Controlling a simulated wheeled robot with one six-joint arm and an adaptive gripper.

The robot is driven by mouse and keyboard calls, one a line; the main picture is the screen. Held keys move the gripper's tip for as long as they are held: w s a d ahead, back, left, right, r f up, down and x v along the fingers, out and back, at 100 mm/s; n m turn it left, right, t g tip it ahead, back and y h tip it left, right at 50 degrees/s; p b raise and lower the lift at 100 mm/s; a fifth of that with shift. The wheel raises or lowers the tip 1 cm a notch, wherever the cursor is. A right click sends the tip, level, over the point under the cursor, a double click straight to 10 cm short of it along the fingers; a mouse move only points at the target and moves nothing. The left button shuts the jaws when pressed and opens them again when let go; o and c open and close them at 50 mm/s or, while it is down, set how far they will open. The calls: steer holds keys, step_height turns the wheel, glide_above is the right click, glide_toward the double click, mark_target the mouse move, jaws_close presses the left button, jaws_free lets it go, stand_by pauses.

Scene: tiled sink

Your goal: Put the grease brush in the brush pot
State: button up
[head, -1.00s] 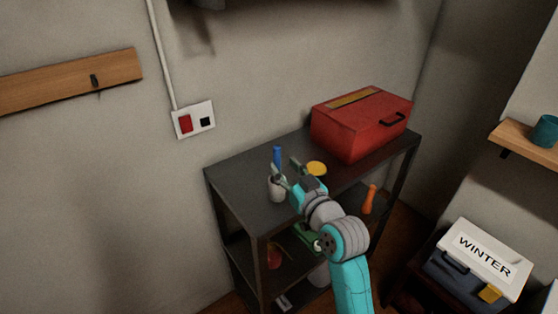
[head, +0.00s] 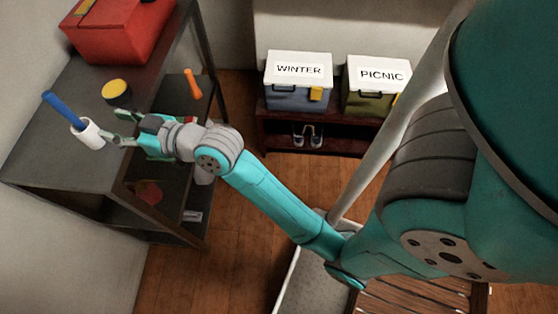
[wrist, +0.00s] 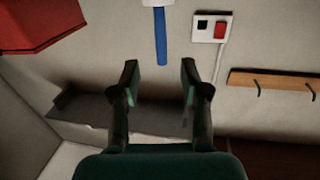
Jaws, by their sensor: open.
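The grease brush shows as a blue handle (head: 64,110) sticking up and leaning left out of the white brush pot (head: 89,134); its lower end is hidden inside. The pot stands on the dark shelf's top (head: 40,150). My gripper (head: 116,127) is open and empty, just right of the pot, with its fingertips close to it; I cannot tell if one touches. In the wrist view, the blue handle (wrist: 161,38) and part of the pot (wrist: 158,3) lie beyond the gap between my open fingers (wrist: 160,75), not between them.
A yellow-topped tin (head: 116,90) and a red toolbox (head: 115,30) stand farther back on the shelf top. An orange handle (head: 192,83) and a red item (head: 148,192) show lower in the shelf unit. WINTER (head: 298,82) and PICNIC (head: 376,85) boxes stand beyond. The wall (wrist: 270,50) is close behind.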

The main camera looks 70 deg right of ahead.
steer(key=s+f+m+h, duration=0.2)
steer(key=s+f, duration=0.8)
steer(key=s+a+f+g, duration=0.1)
steer(key=s+f, duration=0.1)
steer(key=s, duration=1.3)
steer(key=s+a+f+g, duration=0.1)
steer(key=s+f, duration=0.2)
steer(key=s, duration=1.2)
steer(key=shift+n+g, duration=0.4)
